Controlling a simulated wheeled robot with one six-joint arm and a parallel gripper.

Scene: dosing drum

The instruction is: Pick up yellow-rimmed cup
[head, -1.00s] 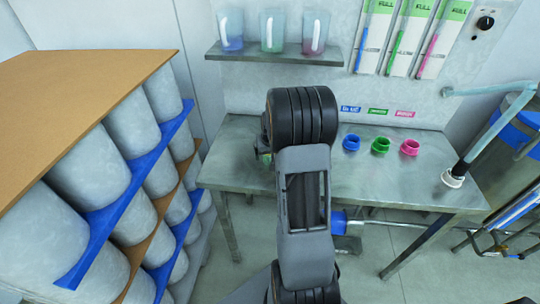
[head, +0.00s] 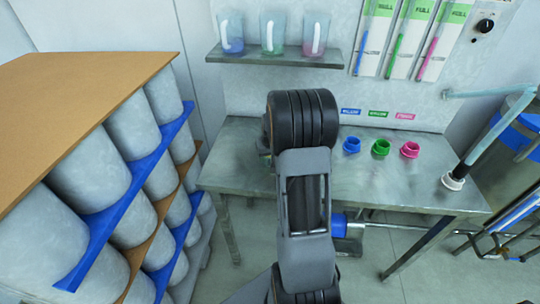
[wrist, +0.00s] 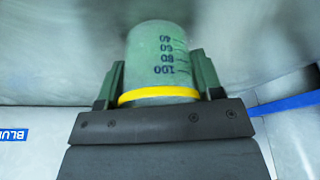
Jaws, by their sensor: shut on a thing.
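The yellow-rimmed cup (wrist: 158,62) shows in the wrist view. It is pale grey-green with dark graduation marks, and its yellow rim is nearest my gripper's palm. My gripper (wrist: 158,78) has one green finger on each side of the cup and is shut on it. In the head view my arm hides the cup and most of the gripper. A small part of the gripper's end shows left of the arm, over the left part of the steel table (head: 400,190). I cannot tell whether the cup touches the table.
A wall shelf (head: 280,58) above holds three tinted cups. A rack of grey drums (head: 95,175) stands at the left. A pipe (head: 490,135) rises at the table's right end.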

